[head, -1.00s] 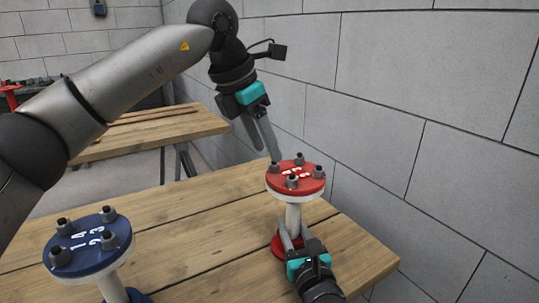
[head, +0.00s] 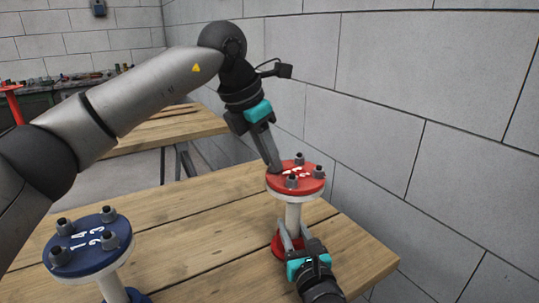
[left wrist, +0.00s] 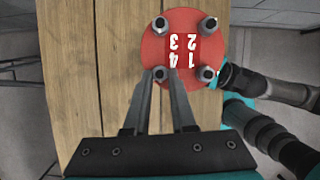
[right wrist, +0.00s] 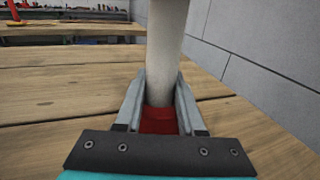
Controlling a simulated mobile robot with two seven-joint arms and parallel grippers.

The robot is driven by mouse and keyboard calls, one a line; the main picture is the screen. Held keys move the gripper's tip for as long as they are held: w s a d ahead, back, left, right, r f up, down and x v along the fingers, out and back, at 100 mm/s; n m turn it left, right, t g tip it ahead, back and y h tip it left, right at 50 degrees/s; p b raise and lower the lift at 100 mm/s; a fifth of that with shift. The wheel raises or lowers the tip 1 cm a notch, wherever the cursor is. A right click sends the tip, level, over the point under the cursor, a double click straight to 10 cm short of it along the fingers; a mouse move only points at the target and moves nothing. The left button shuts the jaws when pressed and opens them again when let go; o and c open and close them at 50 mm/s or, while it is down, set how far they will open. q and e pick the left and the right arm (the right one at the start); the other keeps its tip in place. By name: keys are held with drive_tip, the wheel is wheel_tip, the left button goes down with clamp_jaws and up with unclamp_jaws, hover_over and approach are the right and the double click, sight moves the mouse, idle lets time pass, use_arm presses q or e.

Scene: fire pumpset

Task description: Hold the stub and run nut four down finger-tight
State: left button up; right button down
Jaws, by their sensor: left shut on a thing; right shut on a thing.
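The red flange (head: 310,186) tops an upright white stub (head: 293,215) with a red foot on the wooden table. It carries nuts on studs near its rim, with white numbers 1 to 4 in the middle. My left gripper (head: 275,168) reaches down to the flange's left edge. In the left wrist view its fingertips are shut on nut four (left wrist: 160,74), beside the number 4. In the head view the fingers hide that nut. My right gripper (head: 291,241) is shut on the stub low down, with a finger on each side of the white pipe (right wrist: 165,50).
A second stub with a blue flange (head: 88,243) and its own nuts stands at the front left. A grey block wall (head: 440,150) runs close on the right. The table (head: 190,225) between the two stubs is clear.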

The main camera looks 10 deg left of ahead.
use_arm(q)
clamp_jaws()
drive_tip(key=m, duration=0.1)
drive_tip(key=m+g, duration=0.1)
drive_tip(key=m, duration=0.2)
drive_tip(key=shift+w+a+m+g+h, duration=0.15)
drive_tip(key=shift+w+m+g+h, duration=0.15)
drive_tip(key=shift+g+h, duration=0.1)
drive_tip(key=shift+w+m+g, duration=0.15)
drive_tip(key=shift+m+g, duration=0.65)
drive_tip(key=shift+m, duration=1.5)
drive_tip(key=o, duration=0.7)
unclamp_jaws()
drive_tip(key=shift+o, duration=0.2)
